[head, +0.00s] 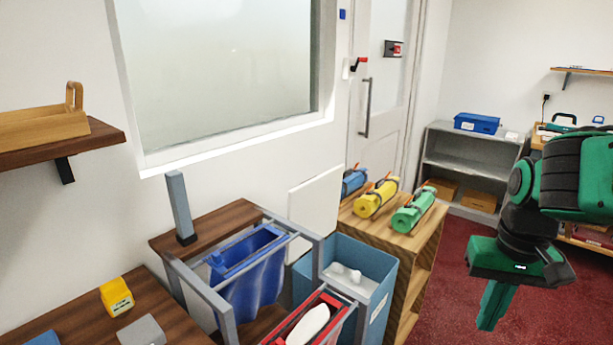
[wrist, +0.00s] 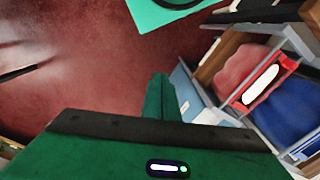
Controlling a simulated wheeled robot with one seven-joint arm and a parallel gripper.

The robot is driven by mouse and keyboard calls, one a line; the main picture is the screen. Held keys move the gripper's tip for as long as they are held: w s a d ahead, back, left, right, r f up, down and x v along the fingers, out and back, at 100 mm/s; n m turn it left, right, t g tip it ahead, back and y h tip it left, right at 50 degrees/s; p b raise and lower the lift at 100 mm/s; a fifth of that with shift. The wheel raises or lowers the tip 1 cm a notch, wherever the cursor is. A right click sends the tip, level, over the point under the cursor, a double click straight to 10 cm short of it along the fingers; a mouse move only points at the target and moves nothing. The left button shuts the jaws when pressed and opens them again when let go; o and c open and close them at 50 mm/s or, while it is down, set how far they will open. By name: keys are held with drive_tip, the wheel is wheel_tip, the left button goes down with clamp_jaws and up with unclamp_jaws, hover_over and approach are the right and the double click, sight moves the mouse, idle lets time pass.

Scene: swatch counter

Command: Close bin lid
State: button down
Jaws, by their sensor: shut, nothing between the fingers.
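The light blue bin (head: 372,262) stands between the metal bag frame and the wooden cabinet, open at the top with white items inside. A white flat panel (head: 315,210) stands upright behind its back edge and looks like its raised lid. My gripper (head: 493,305) is to the right of the bin, apart from it, with its green fingers pointing down, shut and empty. In the wrist view the shut fingers (wrist: 160,95) show in the middle, and part of the bin (wrist: 186,92) shows just to their right. The lid cannot be made out there.
The metal frame (head: 215,300) holds a blue bag (head: 248,280) and a red-rimmed bag (head: 322,312). A wooden cabinet (head: 425,245) with several rolls on top stands right of the bin. Open red floor (head: 440,300) lies around my gripper. A grey shelf (head: 470,150) is at the back.

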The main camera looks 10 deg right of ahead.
drive_tip(key=w+a+r+n+t, duration=0.1)
drive_tip(key=w+a+r+n, duration=0.2)
drive_tip(key=w, duration=1.2)
drive_tip(key=w+a+r+n+t+y, duration=0.1)
drive_tip(key=w+r+n+t, duration=0.2)
drive_tip(key=w, duration=1.1)
drive_tip(key=w+a+r+n, duration=0.3)
drive_tip(key=w+r, duration=0.2)
drive_tip(key=w, duration=1)
drive_tip(key=w+a+r+n+t+y, duration=0.15)
drive_tip(key=w+a, duration=0.25)
drive_tip(key=w, duration=0.4)
drive_tip(key=w+a+n+y, duration=0.2)
drive_tip(key=w+a+n, duration=0.15)
drive_tip(key=w, duration=0.35)
drive_tip(key=shift+w+a+f, duration=0.35)
drive_tip(key=shift+f, duration=1.25)
drive_tip(key=shift+w+a+f, duration=0.3)
drive_tip(key=shift+w+f, duration=0.1)
drive_tip(key=shift+f, duration=1.15)
drive_tip(key=shift+w+a+f, duration=0.35)
drive_tip(key=shift+f, duration=1.25)
